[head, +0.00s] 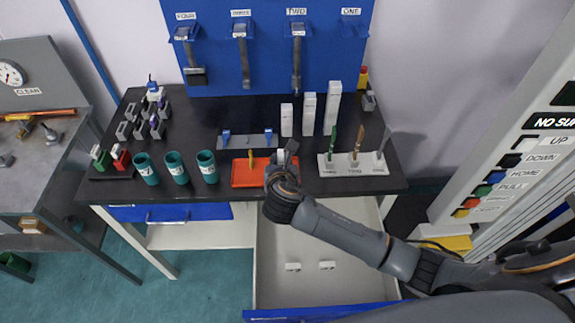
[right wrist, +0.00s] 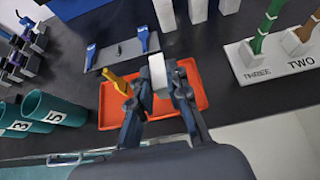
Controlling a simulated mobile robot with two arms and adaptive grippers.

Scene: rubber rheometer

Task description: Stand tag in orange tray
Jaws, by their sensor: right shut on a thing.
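The orange tray (head: 242,180) lies on the black bench, and it also shows in the right wrist view (right wrist: 187,71). My right gripper (head: 284,158) is over the right part of the tray. In the right wrist view its fingers (right wrist: 158,92) are shut on a white block-like tag (right wrist: 157,70), which points upward between them. I cannot tell whether the tag touches the tray floor. A yellow-orange piece (right wrist: 118,83) stands at the tray's left side, left of the gripper. My left gripper is not in view.
Teal cups (head: 177,168) stand left of the tray. A white rack (head: 340,168) with upright tools is close on the right. A grey plate with blue clips (head: 247,141) and white blocks (head: 309,114) are behind. An open drawer (head: 285,240) below holds two small white pieces.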

